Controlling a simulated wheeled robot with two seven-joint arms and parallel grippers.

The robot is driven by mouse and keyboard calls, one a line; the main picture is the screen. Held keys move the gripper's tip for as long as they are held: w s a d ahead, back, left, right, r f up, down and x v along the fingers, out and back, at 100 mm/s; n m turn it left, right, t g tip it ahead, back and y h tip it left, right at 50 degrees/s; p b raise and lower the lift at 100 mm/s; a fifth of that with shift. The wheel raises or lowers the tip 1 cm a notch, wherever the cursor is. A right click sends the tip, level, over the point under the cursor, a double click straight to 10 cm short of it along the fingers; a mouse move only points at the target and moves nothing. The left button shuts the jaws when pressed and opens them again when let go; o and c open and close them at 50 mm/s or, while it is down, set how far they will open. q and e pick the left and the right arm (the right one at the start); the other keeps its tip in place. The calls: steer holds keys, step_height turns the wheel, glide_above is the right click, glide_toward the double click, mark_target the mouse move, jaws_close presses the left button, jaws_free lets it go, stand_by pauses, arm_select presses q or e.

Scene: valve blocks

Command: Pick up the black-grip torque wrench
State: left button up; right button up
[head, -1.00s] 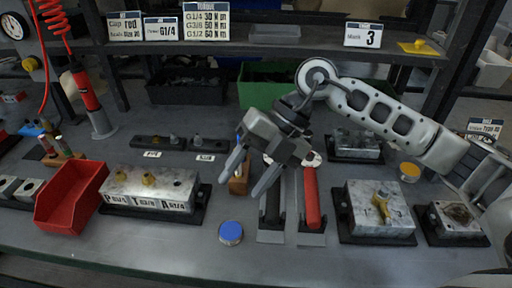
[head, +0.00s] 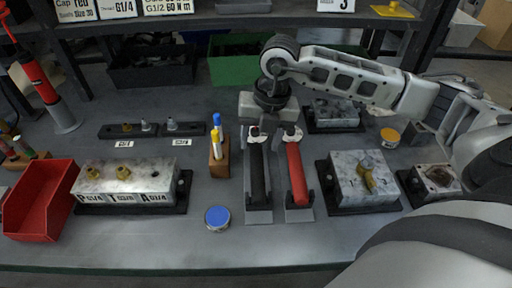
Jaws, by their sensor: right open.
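The black-grip torque wrench (head: 258,178) lies lengthwise in a grey cradle on the bench, its grip towards the front edge. A red-grip torque wrench (head: 297,175) lies parallel in its own cradle just to its right. My right gripper (head: 268,128) is over the far ends of the two wrenches, pointing down. Its jaws are open and hold nothing. The palm hides part of the bench behind. I cannot tell whether the fingers touch either wrench. My left gripper is not in view.
A wooden block with markers (head: 218,158) stands just left of the black wrench. A blue-lidded tin (head: 217,218) is in front. Valve blocks stand left (head: 128,182) and right (head: 362,180). A red bin (head: 38,200) is at the far left. Bare bench lies along the front.

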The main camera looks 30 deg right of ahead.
mark_target(257, 148)
steer(key=f, duration=0.5)
steer(key=shift+w+a+p, duration=0.3)
steer(key=shift+w+p, duration=0.1)
jaws_close()
steer(key=shift+w, duration=0.1)
steer(key=shift+r, duration=0.15)
